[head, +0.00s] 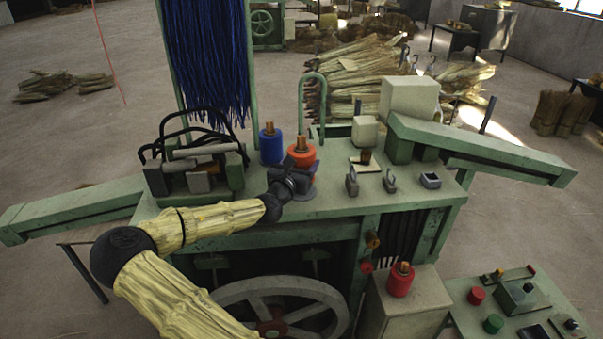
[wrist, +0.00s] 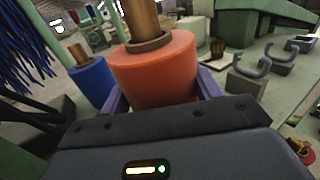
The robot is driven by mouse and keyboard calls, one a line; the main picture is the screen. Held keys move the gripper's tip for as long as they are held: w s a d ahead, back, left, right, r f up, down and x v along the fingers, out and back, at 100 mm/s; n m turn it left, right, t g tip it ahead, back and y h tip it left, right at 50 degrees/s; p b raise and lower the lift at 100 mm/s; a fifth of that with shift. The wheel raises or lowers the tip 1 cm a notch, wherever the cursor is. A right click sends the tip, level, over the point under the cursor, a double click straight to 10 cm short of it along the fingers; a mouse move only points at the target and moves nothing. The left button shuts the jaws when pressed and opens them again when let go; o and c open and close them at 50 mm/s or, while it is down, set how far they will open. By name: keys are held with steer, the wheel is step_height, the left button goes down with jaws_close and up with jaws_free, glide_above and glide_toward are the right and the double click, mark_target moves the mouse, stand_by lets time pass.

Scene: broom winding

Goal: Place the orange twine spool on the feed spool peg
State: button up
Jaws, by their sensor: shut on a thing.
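The orange twine spool (head: 302,152) is upright at the machine's worktop, with a brown core standing out of its top. My gripper (head: 298,174) is shut on it from the front. In the wrist view, the orange spool (wrist: 156,72) sits between my two purple fingers, and its tan core rises past the top edge. The spool's underside is hidden by my gripper, so I cannot tell whether it rests on a surface or is around a peg. I cannot clearly make out the feed spool peg.
A blue spool (head: 271,144) stands close left of the orange one. Hooked grey guides (head: 352,181) and a small brown-topped part (head: 366,156) are to the right. A red spool (head: 400,280) stands on a lower box. Black-handled gear (head: 195,165) crowds the left; blue strands hang behind.

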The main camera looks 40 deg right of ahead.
steer(key=f, duration=0.1)
steer(key=f+p, duration=0.1)
steer(key=f, duration=0.1)
steer(key=shift+w+f+p, duration=0.25)
steer(key=shift+p, duration=0.05)
steer(key=shift+s+d+f, duration=0.1)
steer(key=shift+s+d, duration=0.1)
steer(key=shift+s, duration=0.05)
steer(key=shift+a+f, duration=0.15)
steer(key=o, duration=1.2)
steer(key=shift+w+a, duration=0.1)
steer(key=shift+a, duration=0.05)
steer(key=shift+c, duration=0.2)
